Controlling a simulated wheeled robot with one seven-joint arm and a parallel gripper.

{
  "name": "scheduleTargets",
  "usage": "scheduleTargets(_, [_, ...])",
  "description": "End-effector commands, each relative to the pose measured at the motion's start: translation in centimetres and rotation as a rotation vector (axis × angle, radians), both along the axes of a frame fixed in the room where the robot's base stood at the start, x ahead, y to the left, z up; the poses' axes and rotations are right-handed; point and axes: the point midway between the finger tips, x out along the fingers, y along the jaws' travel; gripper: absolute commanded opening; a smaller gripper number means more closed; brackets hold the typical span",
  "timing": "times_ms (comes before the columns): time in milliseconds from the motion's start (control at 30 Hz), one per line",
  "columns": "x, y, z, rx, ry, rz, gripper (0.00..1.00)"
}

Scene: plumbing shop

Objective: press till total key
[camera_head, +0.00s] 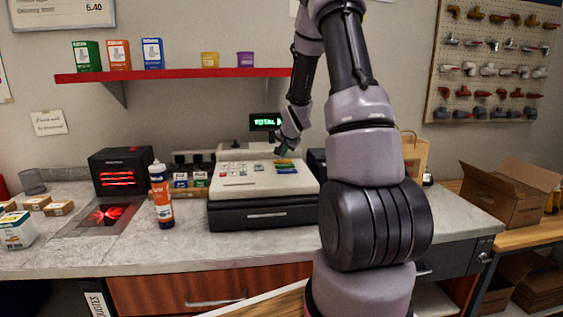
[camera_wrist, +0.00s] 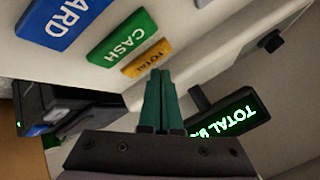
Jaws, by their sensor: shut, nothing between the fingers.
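The till (camera_head: 262,195) stands on the counter, with a sloped key panel on top and a dark drawer below. In the wrist view the yellow TOTAL key (camera_wrist: 146,58) lies beside the green CASH key (camera_wrist: 122,43) and the blue CARD key (camera_wrist: 66,20). My gripper (camera_head: 281,150) is over the upper right of the key panel. In the wrist view its green fingertips (camera_wrist: 160,72) are shut together, empty, right at the edge of the TOTAL key. I cannot tell whether they touch it. The till display (camera_wrist: 238,118) glows green with TOTAL and a partly hidden figure.
A blue and orange bottle (camera_head: 161,196) stands left of the till, near a black scanner box (camera_head: 121,171) with red light. A red shelf (camera_head: 172,75) hangs behind. A dark device (camera_wrist: 75,108) sits close to the till in the wrist view. Bare counter (camera_head: 110,250) lies in front.

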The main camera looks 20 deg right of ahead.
Motion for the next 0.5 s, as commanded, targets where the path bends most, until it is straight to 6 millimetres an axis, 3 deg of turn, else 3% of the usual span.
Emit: scheduleTargets(500, [0.0, -0.1, 4.3, 0.000, -0.001, -0.002, 0.00])
